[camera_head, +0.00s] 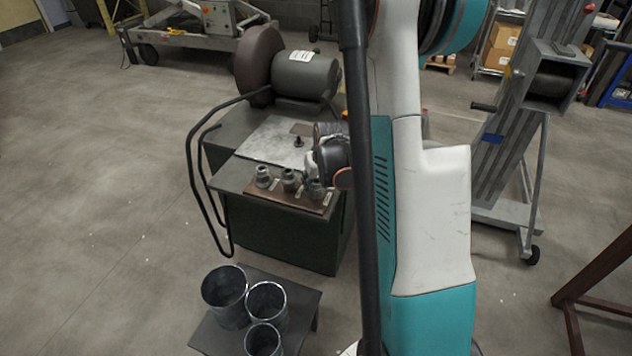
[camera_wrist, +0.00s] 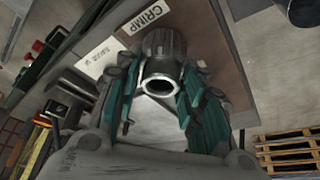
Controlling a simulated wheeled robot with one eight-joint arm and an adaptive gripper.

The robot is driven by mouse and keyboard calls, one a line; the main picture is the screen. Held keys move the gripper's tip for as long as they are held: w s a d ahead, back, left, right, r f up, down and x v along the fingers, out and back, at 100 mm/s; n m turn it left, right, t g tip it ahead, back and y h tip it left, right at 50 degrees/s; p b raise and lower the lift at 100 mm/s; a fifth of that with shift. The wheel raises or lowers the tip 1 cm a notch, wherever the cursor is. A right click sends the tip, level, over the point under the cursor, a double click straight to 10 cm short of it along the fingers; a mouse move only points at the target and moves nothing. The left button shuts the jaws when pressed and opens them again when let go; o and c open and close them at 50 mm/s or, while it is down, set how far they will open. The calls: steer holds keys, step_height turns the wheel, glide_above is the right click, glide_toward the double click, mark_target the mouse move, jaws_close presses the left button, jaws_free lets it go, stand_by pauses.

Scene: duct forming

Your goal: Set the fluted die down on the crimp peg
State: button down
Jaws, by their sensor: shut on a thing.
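The fluted die (camera_wrist: 162,62) is a grey ribbed ring with a round bore, held between the teal-sided fingers of my gripper (camera_wrist: 160,90) in the wrist view. It is close to the brown rack board (camera_wrist: 215,60), beside the white CRIMP label (camera_wrist: 143,18). The crimp peg is hidden, and I cannot tell whether the die touches the board. In the head view, my gripper (camera_head: 318,172) is at the right end of the rack (camera_head: 285,197), partly hidden by my arm. Two grey dies stand on the rack to its left, one at the left end (camera_head: 263,177) and one in the middle (camera_head: 289,181).
A metal plate (camera_head: 268,140) with a short dark post (camera_head: 298,141) lies behind the rack on the green bench (camera_head: 270,235). A motor (camera_head: 305,75) stands further back. Three open metal cylinders (camera_head: 267,303) sit on a low table in front. Floor at left is clear.

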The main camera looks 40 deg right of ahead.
steer(key=shift+f+b, duration=0.25)
steer(key=shift+b, duration=0.05)
steer(key=c, duration=1)
jaws_free()
steer(key=shift+o, duration=0.2)
steer(key=v, duration=1.2)
steer(key=shift+a, duration=0.1)
